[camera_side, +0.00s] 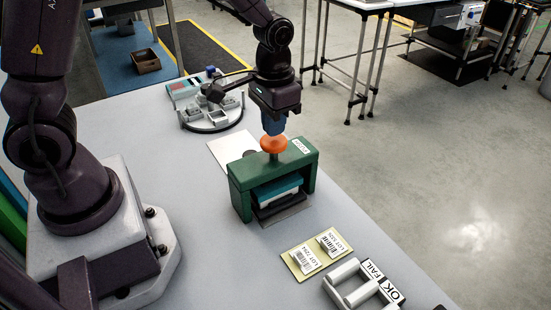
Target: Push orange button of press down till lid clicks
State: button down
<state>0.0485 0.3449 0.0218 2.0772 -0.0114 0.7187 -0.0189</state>
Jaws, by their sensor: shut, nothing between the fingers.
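The green press (240,183) stands upright on the grey table in the side view. Its orange button (274,144) sits on top, at the middle of the crossbar. A teal-lidded carton (276,190) lies inside the press, under the crossbar. My gripper (273,133) points down right above the orange button, with its blue fingers shut and empty. The fingertips are at or just over the button's top; I cannot tell whether they touch it. How far the button is pressed cannot be judged from this view.
A round fixture (212,118) with grey parts stands behind the press. A white sheet (232,146) lies beside it. In front are a beige card with two lot labels (316,252) and a grey rack (360,284) marked OK and FAIL. Bare table lies left of the press.

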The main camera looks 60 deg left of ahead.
jog(key=shift+r, duration=3.15)
jog(key=shift+s+f, duration=0.1)
jog(key=s+a+r+t, duration=0.1)
jog(key=s+r+t, duration=0.4)
jog(key=s+r, duration=0.5)
jog(key=shift+s+r+t, duration=0.3)
jog(key=shift+s, duration=2.05)
